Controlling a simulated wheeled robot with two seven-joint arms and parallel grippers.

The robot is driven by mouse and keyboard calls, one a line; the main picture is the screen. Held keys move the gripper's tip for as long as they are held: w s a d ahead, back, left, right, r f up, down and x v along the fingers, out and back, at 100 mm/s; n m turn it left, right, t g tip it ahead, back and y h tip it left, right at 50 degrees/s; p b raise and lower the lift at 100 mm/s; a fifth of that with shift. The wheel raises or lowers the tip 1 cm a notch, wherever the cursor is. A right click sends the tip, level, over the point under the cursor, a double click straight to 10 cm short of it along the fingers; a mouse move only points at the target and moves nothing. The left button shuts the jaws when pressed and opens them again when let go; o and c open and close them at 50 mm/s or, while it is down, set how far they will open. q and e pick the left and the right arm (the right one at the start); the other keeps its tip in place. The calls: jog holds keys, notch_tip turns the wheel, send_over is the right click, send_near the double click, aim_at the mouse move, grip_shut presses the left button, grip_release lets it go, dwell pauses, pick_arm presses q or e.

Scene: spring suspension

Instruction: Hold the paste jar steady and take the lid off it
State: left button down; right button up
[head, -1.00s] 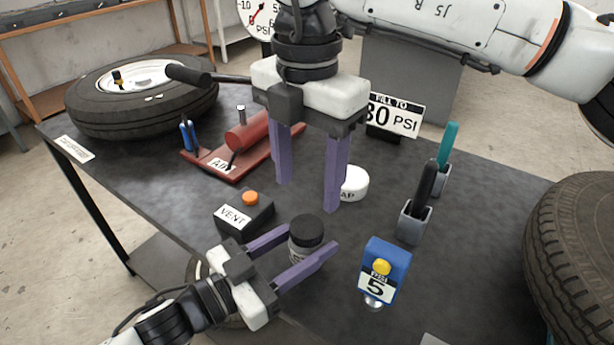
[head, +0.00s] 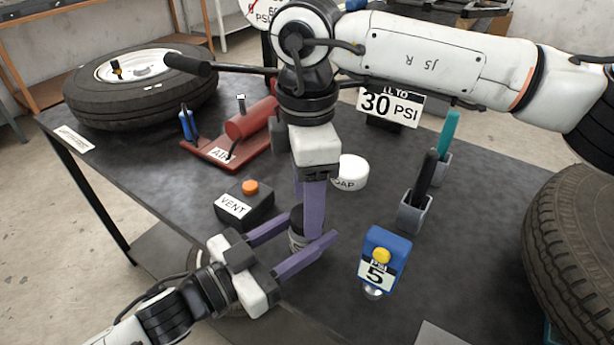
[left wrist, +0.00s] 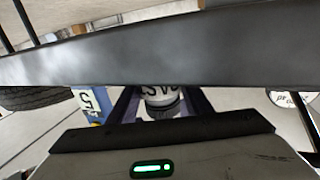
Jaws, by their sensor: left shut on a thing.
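The paste jar (head: 296,241) stands upright on the dark table, small and grey, with a dark lid (head: 296,212) partly hidden by a purple finger of my right gripper. My left gripper (head: 306,231) is shut on the jar's body, one finger on each side. In the left wrist view the jar (left wrist: 160,92) appears upside down between the two fingers, with part of its label showing. My right gripper (head: 311,232) points straight down at the lid from above. Its fingers overlap in the head view, so I cannot tell their gap or whether they touch the lid.
A black VENT box (head: 245,205) with an orange button is left of the jar. A white SOAP or CAP-labelled round piece (head: 350,172) and tool holders (head: 415,212) are behind. A red air pump (head: 245,130) lies farther back.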

jog(key=shift+f, duration=0.75)
